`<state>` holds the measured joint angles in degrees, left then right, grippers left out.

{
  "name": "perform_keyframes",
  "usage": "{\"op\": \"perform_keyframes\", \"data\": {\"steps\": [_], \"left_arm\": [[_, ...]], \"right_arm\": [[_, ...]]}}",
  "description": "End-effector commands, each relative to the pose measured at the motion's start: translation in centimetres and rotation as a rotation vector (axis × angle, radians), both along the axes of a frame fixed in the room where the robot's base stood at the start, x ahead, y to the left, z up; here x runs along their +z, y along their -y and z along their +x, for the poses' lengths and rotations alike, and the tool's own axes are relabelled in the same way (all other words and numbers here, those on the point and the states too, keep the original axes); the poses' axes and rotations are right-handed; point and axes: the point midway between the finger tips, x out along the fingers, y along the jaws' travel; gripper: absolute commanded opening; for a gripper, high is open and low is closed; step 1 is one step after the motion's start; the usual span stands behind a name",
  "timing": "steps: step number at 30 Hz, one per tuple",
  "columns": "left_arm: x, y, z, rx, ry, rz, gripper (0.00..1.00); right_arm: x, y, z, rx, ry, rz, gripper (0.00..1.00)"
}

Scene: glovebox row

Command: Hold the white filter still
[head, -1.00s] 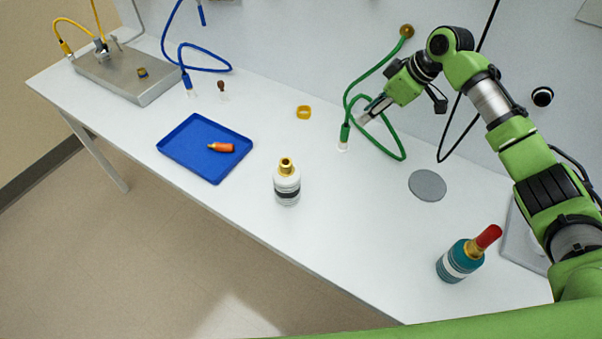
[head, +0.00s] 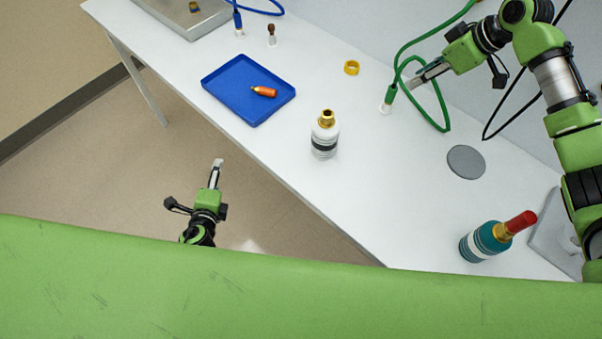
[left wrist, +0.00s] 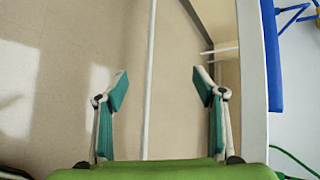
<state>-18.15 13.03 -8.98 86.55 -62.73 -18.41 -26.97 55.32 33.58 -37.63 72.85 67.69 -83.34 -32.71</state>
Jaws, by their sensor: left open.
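The white filter (head: 325,138) stands upright on the table. It is a white cylinder with a dark band and a gold neck. My left gripper (head: 217,163) is open and empty, over the floor in front of the table, left of the filter and apart from it. In the left wrist view its spread fingers (left wrist: 160,88) have only floor and the table's edge behind them. The filter does not show there. My right gripper (head: 412,82) is at the back by the green hose (head: 440,113), near its end fitting; I cannot tell whether it grips anything.
A blue tray (head: 225,93) with an orange cartridge (head: 264,92) lies left of the filter. A yellow ring (head: 351,68) and a grey disc (head: 466,162) lie behind and right.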

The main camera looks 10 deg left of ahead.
Motion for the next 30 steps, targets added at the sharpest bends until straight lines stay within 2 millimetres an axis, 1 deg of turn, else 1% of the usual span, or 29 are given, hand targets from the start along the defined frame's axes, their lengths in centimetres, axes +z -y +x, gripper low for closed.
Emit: {"op": "perform_keyframes", "data": {"steps": [1, 2, 3, 5, 6, 7, 8, 9, 11, 12, 15, 18, 21, 24, 27, 30], "left_arm": [[2.9, 0.0, 1.3, -0.036, 0.051, 0.070, 0.63], [4.5, 0.1, 2.0, -0.056, 0.081, 0.116, 0.63], [6.8, 0.1, 2.8, -0.081, 0.119, 0.177, 0.63], [10.2, 0.6, 3.7, -0.124, 0.177, 0.282, 0.63], [12.2, 1.8, 4.0, -0.170, 0.210, 0.368, 0.63], [13.2, 3.5, 3.7, -0.218, 0.226, 0.437, 0.63], [13.6, 5.3, 3.3, -0.270, 0.236, 0.504, 0.63], [14.1, 7.5, 2.5, -0.334, 0.247, 0.584, 0.63], [14.8, 10.8, 1.4, -0.420, 0.271, 0.696, 0.63], [15.4, 12.9, 0.5, -0.472, 0.292, 0.767, 0.63], [16.9, 17.6, -1.8, -0.580, 0.349, 0.927, 0.63], [18.3, 21.3, -3.9, -0.656, 0.407, 1.054, 0.63], [19.5, 23.7, -5.5, -0.701, 0.453, 1.145, 0.63], [20.3, 25.2, -6.6, -0.725, 0.483, 1.199, 0.63], [20.6, 25.9, -6.8, -0.735, 0.498, 1.223, 0.63], [20.7, 26.3, -6.1, -0.735, 0.502, 1.229, 0.63]], "right_arm": [[0.0, 0.0, 0.0, 0.000, 0.000, 0.000, 0.28], [0.0, 0.0, 0.0, 0.000, 0.000, 0.000, 0.28], [0.0, 0.0, 0.0, 0.000, 0.000, 0.000, 0.28], [0.0, 0.0, 0.0, 0.000, 0.000, 0.000, 0.28], [0.0, 0.0, 0.0, 0.000, 0.000, 0.000, 0.28], [0.0, 0.0, 0.0, 0.000, 0.000, 0.000, 0.28], [0.0, 0.0, 0.0, 0.000, 0.000, 0.000, 0.28], [0.0, 0.0, 0.0, 0.000, 0.000, 0.000, 0.28], [0.0, 0.0, 0.0, 0.000, 0.000, 0.000, 0.28], [0.0, 0.0, 0.0, 0.000, 0.000, 0.000, 0.28], [0.0, 0.0, 0.0, 0.000, 0.000, 0.000, 0.28], [0.0, 0.0, 0.0, 0.000, 0.000, 0.000, 0.28], [0.0, 0.0, 0.0, 0.000, 0.000, 0.000, 0.28], [0.0, 0.0, 0.0, 0.000, 0.000, 0.000, 0.28], [0.0, 0.0, 0.0, 0.000, 0.000, 0.000, 0.28], [0.0, 0.0, 0.0, 0.000, 0.000, 0.000, 0.28]]}}
